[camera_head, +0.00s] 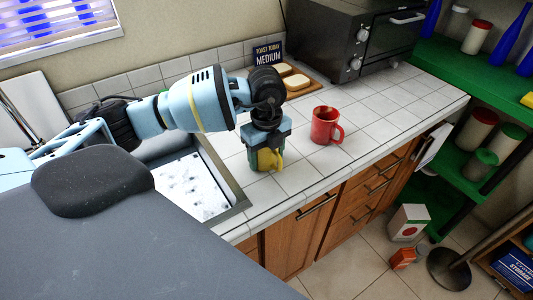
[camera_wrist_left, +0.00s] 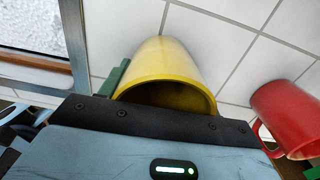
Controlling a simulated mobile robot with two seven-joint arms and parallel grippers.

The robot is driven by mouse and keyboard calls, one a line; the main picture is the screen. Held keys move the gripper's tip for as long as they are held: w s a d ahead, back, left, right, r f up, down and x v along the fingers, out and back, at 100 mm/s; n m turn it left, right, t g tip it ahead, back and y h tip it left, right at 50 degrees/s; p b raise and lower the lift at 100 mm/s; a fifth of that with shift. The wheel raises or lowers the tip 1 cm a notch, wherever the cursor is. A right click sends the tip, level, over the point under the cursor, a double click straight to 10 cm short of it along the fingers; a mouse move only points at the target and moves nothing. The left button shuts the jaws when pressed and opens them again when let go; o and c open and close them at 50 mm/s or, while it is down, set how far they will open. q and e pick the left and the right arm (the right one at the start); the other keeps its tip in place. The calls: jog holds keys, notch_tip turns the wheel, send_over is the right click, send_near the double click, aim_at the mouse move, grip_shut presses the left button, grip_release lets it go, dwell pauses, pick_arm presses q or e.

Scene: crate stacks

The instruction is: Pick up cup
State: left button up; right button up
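A yellow cup (camera_head: 267,160) stands on the white tiled counter beside the sink, directly under my left gripper (camera_head: 262,153). In the left wrist view the yellow cup (camera_wrist_left: 170,65) is close, with its open rim toward the camera. A green finger of my left gripper (camera_wrist_left: 118,77) shows along the left side of the cup. The gripper body hides the lower part of the rim, and the other finger is not clear. I cannot tell if the fingers touch the cup. A red mug (camera_head: 326,126) stands apart to the right; it also shows in the left wrist view (camera_wrist_left: 290,115).
The sink (camera_head: 190,188) lies left of the cup. Bread slices (camera_head: 291,77) on a board, a small sign (camera_head: 267,52) and a dark toaster oven (camera_head: 350,35) stand behind. Green shelves (camera_head: 465,75) with jars and bottles are at right. Counter tiles right of the red mug are clear.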

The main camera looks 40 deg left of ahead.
pick_arm(q)
jog(key=c, duration=0.5)
jog(key=shift+r, duration=0.15)
jog(key=shift+r, duration=0.6)
notch_tip(320, 180, up, 2)
jog(key=shift+r, duration=0.2)
jog(key=s+d, duration=0.3)
jog(key=s, duration=0.1)
jog(key=s+d, duration=0.3)
jog(key=d, duration=0.1)
jog(key=s+d+r, duration=0.1)
jog(key=s+d, duration=0.3)
jog(key=shift+s, duration=0.3)
